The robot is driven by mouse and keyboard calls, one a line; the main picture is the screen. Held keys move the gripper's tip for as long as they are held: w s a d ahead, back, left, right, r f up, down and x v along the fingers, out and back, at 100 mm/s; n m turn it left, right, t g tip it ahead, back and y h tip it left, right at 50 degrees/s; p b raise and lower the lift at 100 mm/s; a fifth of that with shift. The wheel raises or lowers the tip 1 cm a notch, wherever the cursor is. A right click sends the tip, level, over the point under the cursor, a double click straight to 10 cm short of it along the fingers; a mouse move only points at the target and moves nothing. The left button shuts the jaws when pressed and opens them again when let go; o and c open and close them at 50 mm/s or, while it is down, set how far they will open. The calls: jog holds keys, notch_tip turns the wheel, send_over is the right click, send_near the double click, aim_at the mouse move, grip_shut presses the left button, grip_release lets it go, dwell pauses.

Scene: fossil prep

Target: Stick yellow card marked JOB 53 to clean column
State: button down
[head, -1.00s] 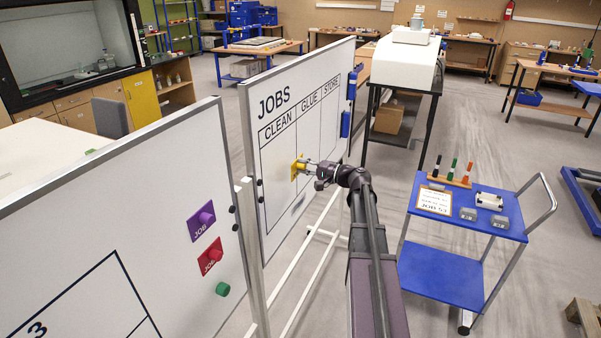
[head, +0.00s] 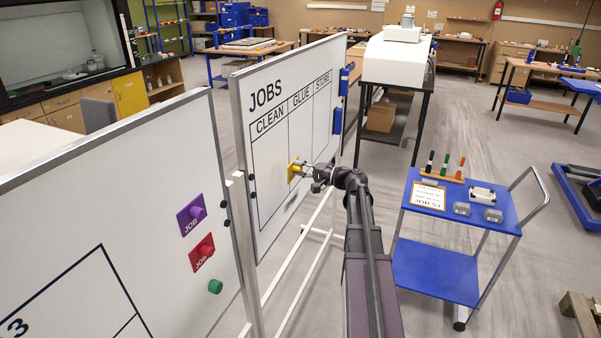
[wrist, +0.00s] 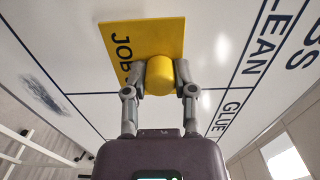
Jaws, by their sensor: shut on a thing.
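The yellow card (wrist: 125,42) has a round yellow knob (wrist: 160,76) and dark lettering that starts "JOB"; my gripper hides the rest. My gripper (wrist: 160,78) is shut on the knob, one finger on each side. The card is at the white jobs board (head: 270,195), mostly on the CLEAN side, with its lower edge close to the line between CLEAN (wrist: 267,43) and GLUE (wrist: 226,113) in the wrist view. In the head view the card (head: 293,171) is low in the table, near that line. I cannot tell whether its back touches the board.
A nearer whiteboard (head: 110,215) holds a purple card (head: 191,215), a red card (head: 202,252) and a green knob (head: 215,286). A blue trolley (head: 440,270) with pens and a clipboard (head: 428,195) stands right of my arm. A dark smudge (wrist: 42,92) marks the board.

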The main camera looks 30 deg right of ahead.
jog(key=shift+a, duration=0.1)
dwell(0.3)
jog(key=shift+x, duration=2.7)
jog(key=shift+r, duration=0.1)
jog(key=c, duration=1.1)
grip_release()
jog(key=shift+c, duration=0.6)
